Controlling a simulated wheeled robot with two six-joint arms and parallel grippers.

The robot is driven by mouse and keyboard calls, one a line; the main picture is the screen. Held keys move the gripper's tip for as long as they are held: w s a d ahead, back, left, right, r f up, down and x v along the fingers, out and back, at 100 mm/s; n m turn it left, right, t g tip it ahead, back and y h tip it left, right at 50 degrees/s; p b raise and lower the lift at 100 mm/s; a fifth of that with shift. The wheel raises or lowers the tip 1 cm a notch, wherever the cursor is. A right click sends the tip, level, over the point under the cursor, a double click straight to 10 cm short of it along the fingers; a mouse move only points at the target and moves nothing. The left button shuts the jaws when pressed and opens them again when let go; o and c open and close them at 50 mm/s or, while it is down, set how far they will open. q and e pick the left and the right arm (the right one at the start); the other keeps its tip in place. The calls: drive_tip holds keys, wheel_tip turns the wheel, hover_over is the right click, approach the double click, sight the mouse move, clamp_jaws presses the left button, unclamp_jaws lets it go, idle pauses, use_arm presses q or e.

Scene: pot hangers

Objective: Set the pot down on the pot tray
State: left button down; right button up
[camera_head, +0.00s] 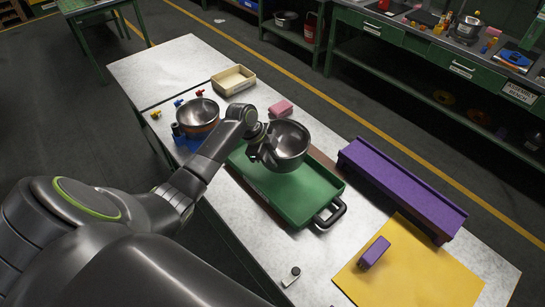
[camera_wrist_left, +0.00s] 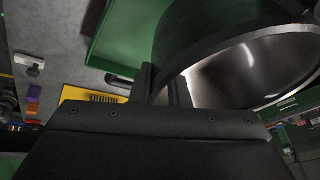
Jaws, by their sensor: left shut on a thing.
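A metal pot (camera_head: 291,142), dark inside with a shiny rim, is over the far part of the green pot tray (camera_head: 290,196). My left gripper (camera_head: 268,146) is shut on the pot at its left side. In the left wrist view the pot (camera_wrist_left: 240,75) fills the upper right, with the green tray (camera_wrist_left: 115,35) beyond it. The pot hides part of the tray, and I cannot tell whether its base touches the tray. The tray has a black handle (camera_head: 331,214) at its near end. My right gripper is not in view.
A second pot (camera_head: 197,113) stands left of the tray, near small coloured pegs. A cream box (camera_head: 233,80) and a pink block (camera_head: 281,107) lie behind. A long purple block (camera_head: 400,185) stands to the right. A small purple block (camera_head: 374,252) sits on a yellow mat (camera_head: 415,270).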

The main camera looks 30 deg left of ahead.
sight(273, 169)
use_arm(q)
drive_tip(key=shift+r, duration=0.15)
wheel_tip(273, 169, down, 4)
drive_tip(key=b, duration=0.3)
drive_tip(key=shift+f, duration=0.25)
drive_tip(key=shift+f+b, duration=1.3)
drive_tip(key=shift+f, duration=0.45)
drive_tip(key=shift+f+b, duration=0.45)
drive_tip(key=shift+f, duration=0.15)
